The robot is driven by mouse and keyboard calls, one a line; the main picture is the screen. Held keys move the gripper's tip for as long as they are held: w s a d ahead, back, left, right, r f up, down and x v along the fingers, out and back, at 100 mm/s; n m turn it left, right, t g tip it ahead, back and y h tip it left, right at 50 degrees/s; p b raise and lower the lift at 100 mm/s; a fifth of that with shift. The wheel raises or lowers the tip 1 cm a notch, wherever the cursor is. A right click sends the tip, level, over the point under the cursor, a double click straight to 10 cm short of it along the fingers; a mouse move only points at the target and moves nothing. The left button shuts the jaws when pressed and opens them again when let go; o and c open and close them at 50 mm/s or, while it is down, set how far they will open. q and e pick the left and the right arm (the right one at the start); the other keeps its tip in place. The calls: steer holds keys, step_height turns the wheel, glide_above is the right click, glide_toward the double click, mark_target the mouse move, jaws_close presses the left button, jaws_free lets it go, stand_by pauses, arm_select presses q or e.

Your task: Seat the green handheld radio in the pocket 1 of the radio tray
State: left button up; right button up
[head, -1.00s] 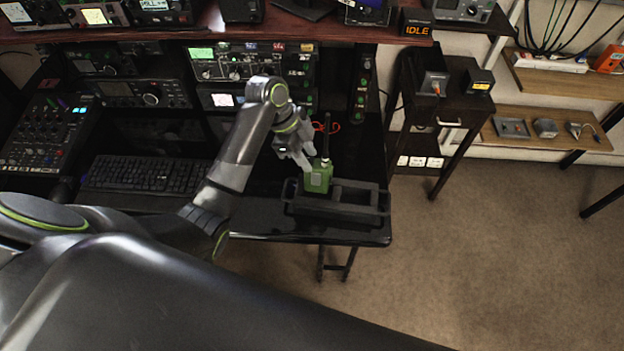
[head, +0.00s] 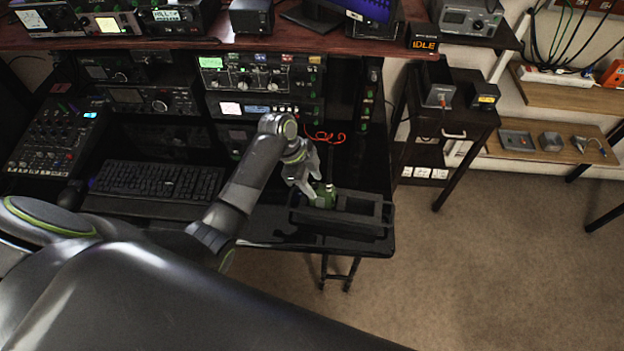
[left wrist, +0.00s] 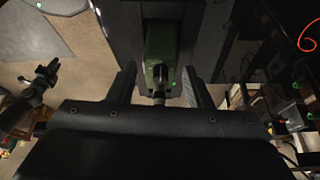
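The green handheld radio (head: 325,195) stands low in the left pocket of the dark radio tray (head: 345,228), with its upper part showing in the head view. My left gripper (head: 304,184) is at its left. In the left wrist view the radio (left wrist: 161,42) lies between the two fingers of my left gripper (left wrist: 160,88), with a gap on each side, so the gripper looks open. Whether the radio rests fully on the pocket floor is hidden. My right gripper (left wrist: 47,75) shows small and dark at the left of the left wrist view; its opening is unclear.
The tray stands near the front right corner of the black desk (head: 270,238). A keyboard (head: 157,181) lies to the left. A red cable (head: 325,136) lies behind the tray.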

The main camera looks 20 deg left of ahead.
arm_select(q)
steer(key=shift+o, duration=0.9)
steer(key=shift+r, duration=0.2)
steer(key=b+v, duration=0.2)
steer(key=v, duration=1)
steer(key=shift+f, duration=0.1)
